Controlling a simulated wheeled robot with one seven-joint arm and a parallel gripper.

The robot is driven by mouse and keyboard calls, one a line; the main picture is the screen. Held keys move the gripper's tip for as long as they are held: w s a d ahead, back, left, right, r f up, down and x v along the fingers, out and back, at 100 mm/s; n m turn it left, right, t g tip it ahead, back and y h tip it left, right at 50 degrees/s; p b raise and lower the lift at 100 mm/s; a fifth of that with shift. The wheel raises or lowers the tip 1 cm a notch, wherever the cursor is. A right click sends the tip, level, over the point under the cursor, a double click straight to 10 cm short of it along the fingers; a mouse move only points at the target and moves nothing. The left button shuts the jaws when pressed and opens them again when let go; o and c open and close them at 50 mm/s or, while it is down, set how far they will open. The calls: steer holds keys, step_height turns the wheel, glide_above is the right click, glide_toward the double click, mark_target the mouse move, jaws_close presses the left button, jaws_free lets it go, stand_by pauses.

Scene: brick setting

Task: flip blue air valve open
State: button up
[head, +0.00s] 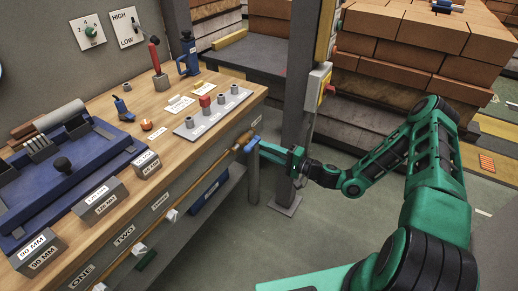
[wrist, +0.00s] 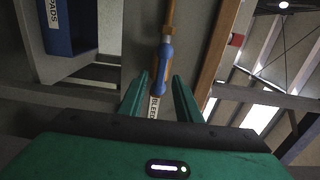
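The blue air valve (head: 251,145) is at the right end of the copper-coloured pipe along the bench front. In the wrist view its blue handle (wrist: 163,68) lies in line with the pipe and shows between my fingertips. My gripper (head: 267,150) is just right of the valve, reaching toward it from the right. In the wrist view my gripper (wrist: 162,77) is open, with a gap on each side of the handle. I cannot tell how deep the handle sits between the fingers.
The wooden bench (head: 170,110) holds a blue tray (head: 65,165) and a grey plate (head: 213,115) with several cylinders. A grey post (head: 297,100) with a switch box (head: 318,87) stands close behind my gripper. Brick stacks (head: 410,45) fill the back right.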

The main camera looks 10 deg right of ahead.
steer(key=v, duration=0.7)
stand_by(0.4)
